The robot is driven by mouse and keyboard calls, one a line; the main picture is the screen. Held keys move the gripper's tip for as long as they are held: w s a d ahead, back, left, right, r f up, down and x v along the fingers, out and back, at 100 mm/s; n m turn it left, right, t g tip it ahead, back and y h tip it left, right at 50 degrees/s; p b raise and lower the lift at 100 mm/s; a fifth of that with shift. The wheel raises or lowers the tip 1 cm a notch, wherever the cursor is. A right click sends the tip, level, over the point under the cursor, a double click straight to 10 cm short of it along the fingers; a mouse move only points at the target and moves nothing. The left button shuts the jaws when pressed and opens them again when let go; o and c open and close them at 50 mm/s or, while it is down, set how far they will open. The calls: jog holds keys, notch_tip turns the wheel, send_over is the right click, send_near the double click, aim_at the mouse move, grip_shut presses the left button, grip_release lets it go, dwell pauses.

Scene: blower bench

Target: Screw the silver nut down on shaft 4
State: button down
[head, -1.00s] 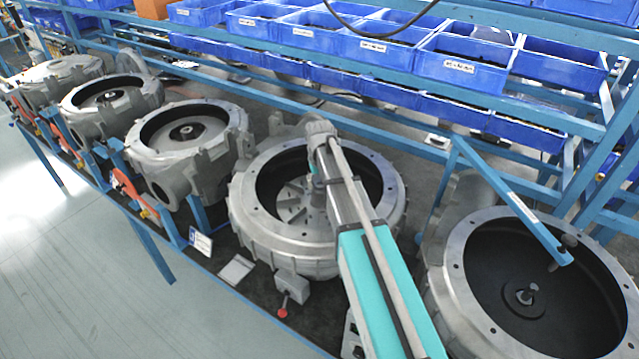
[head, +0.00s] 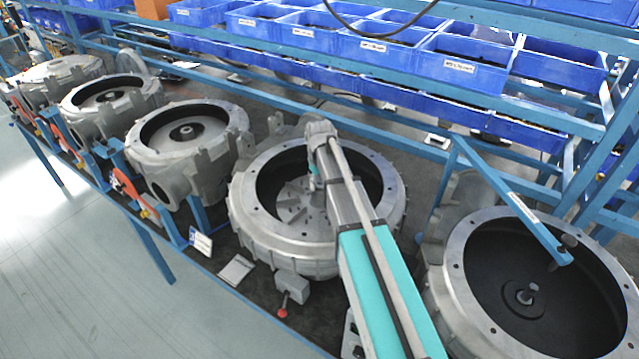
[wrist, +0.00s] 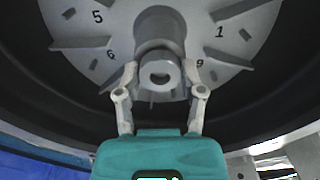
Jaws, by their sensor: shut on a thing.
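My gripper (wrist: 160,78) is closed around a grey, ring-like nut (wrist: 160,72) in the wrist view, one finger on each side. The nut has a dark round opening in its near face and sits in line with the grey hub (wrist: 160,22) of a numbered, finned disc (wrist: 80,35). In the head view my arm reaches into the fourth blower housing from the left (head: 245,225), over its grey finned disc (head: 297,205). There my arm hides the nut, the shaft and the fingertips. I cannot tell how far down the shaft the nut sits.
An open housing (head: 455,290) with a bare central shaft (head: 528,292) stands to the right. Other housings, such as the third (head: 165,150), stand to the left. Blue bins (head: 470,68) and a blue rail (head: 400,147) lie behind. A blue angled bar (head: 520,212) stands close right of my arm.

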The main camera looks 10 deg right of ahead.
jog(key=m, duration=2.5)
dwell(0.7)
jog(key=shift+c, duration=2.4)
grip_release()
